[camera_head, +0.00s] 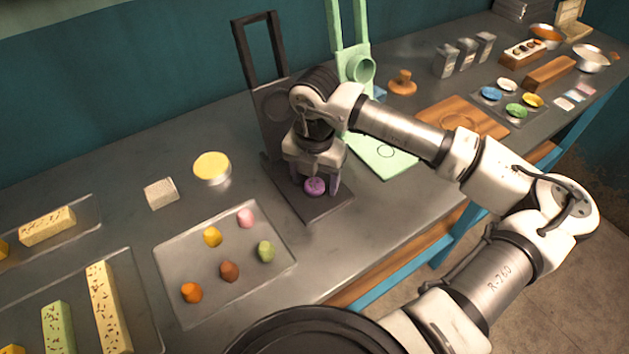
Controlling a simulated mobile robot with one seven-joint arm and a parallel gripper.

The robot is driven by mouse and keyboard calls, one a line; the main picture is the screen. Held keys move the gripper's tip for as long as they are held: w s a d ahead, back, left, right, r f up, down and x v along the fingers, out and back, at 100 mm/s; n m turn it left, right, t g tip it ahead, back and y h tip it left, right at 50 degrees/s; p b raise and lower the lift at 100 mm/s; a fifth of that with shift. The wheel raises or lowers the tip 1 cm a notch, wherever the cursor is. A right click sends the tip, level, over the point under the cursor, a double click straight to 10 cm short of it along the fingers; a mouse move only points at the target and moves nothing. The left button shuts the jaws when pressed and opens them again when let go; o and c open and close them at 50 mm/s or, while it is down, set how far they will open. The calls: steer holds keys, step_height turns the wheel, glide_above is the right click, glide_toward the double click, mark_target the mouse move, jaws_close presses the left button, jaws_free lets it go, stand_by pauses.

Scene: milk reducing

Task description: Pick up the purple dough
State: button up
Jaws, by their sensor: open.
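The purple dough (315,187) is a small round lump on the dark base plate (310,207) of a black stand, near the middle of the view. My gripper (319,188) points down over it. Its jaws are open, with one finger to each side of the dough. The fingertips are low, close to the plate. I cannot tell whether either finger touches the dough.
The black stand's upright (270,105) rises behind my gripper. A green stand (356,72) is just to the right. A grey tray (180,262) with several coloured dough lumps lies to the left. A yellow-topped round tin (212,168) and a pale block (160,193) sit behind the tray.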

steer(key=c, duration=1.1)
steer(key=shift+o, duration=0.2)
